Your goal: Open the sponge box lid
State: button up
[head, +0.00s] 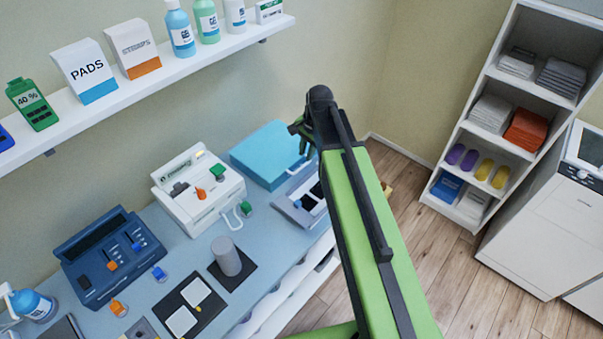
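A light blue box (265,152) with a flat, closed-looking top sits at the far end of the worktable, against the wall. I take it to be the sponge box; no label is readable. A pale handle-like strip shows at its front right side, partly behind my gripper. My gripper (302,136) is at the end of my green arm, over the right part of the box in the picture. Its dark green fingers are small and partly hidden by the arm, so I cannot tell their opening or whether they touch the lid.
A white device (176,205) stands left of the box, and a dark blue device (80,258) further left. A grey tray-like unit (292,209) lies in front. A grey cylinder (226,257) stands on a dark pad. A wall shelf (150,84) with bottles hangs above.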

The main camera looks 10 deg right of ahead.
aim_at(303, 166)
jog(key=f+b, duration=0.1)
jog(key=f, duration=0.1)
jog(key=f+b, duration=0.3)
jog(key=f, duration=0.1)
jog(key=shift+w+a, duration=0.3)
jog(key=shift+w, duration=0.1)
jog(key=shift+r, duration=0.1)
grip_shut()
dwell(0.7)
